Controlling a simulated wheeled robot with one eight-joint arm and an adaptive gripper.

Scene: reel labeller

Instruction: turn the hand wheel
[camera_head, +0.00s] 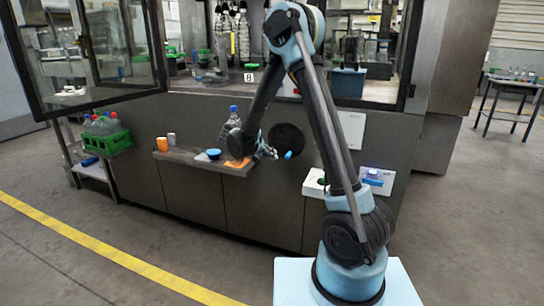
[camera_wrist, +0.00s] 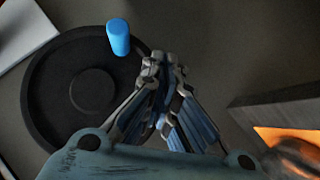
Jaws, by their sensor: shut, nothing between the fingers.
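The hand wheel is a black disc (camera_head: 286,139) on the dark front panel of the machine. It fills the left of the wrist view (camera_wrist: 75,118), with a round hub in its middle. A bright blue handle (camera_wrist: 118,37) stands out from its upper right rim in the wrist view; the handle also shows in the head view (camera_head: 288,155). My gripper (camera_wrist: 165,65) is shut and empty. In the wrist view its tips lie just right of the handle, with a small gap in the picture. I cannot tell the depth between them. My gripper (camera_head: 270,153) is left of the handle in the head view.
A narrow shelf (camera_head: 185,157) juts out left of the wheel, with a bottle, cups, a blue-topped item and an orange piece (camera_head: 238,163). White boxes with buttons (camera_head: 376,181) are at right. A green crate (camera_head: 108,143) of bottles stands far left. The floor in front is clear.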

